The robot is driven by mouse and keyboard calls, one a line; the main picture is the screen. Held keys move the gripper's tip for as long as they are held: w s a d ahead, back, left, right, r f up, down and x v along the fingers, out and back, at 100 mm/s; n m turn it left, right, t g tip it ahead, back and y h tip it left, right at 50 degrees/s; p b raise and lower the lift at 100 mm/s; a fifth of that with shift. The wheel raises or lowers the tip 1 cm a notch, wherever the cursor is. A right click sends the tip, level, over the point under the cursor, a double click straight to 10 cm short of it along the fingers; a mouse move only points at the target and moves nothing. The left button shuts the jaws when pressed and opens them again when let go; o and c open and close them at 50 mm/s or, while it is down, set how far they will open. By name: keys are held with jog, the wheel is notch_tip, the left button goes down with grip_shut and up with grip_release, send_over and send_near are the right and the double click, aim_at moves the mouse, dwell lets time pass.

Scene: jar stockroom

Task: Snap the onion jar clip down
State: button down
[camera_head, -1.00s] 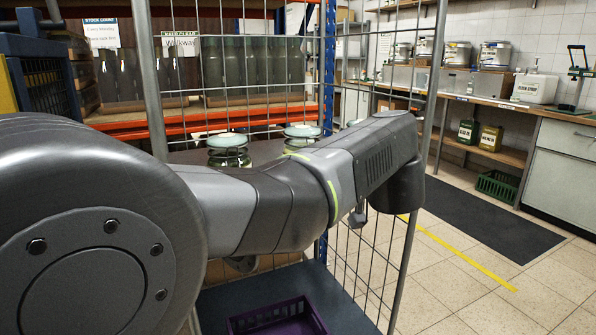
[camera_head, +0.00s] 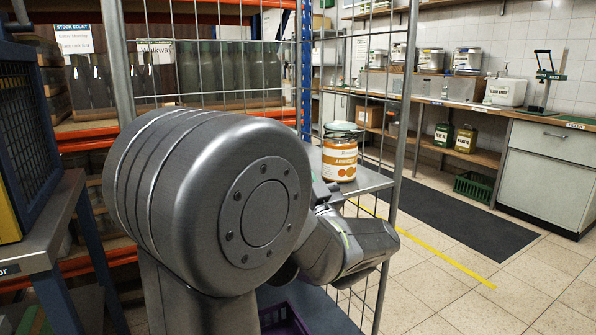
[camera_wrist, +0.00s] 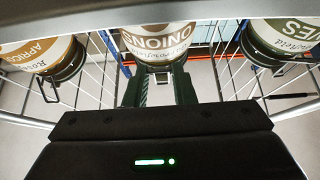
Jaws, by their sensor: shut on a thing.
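In the wrist view, which shows the jars upside down, the onion jar (camera_wrist: 158,42) is in the middle, with a brown label and its lid end toward my gripper (camera_wrist: 160,88). My gripper's dark fingers are at that end, shut on what looks like the onion jar clip. The clip is mostly hidden between the fingers, so its exact angle cannot be told.
An apricot jar (camera_wrist: 42,58) and a chives jar (camera_wrist: 283,42) flank the onion jar. The apricot jar (camera_head: 340,152) also stands on the shelf (camera_head: 368,181) in the head view. Wire mesh surrounds the shelf. A purple crate (camera_head: 284,320) sits below.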

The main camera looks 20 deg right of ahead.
jog(key=c, duration=2.2)
grip_release()
jog(key=shift+f, duration=0.1)
jog(key=c, duration=2.2)
grip_release()
jog(key=c, duration=1.2)
grip_release()
jog(key=shift+w, duration=0.1)
jog(key=a+v, duration=0.1)
jog(key=v, duration=1.2)
jog(key=shift+s+d+f+p, duration=0.25)
jog(key=shift+d+f+p, duration=0.05)
jog(key=shift+d+p, duration=0.15)
jog(key=shift+w, duration=0.1)
jog(key=b+x, duration=0.1)
jog(key=x, duration=1.2)
jog(key=shift+w+r, duration=0.15)
jog(key=shift+r, duration=0.2)
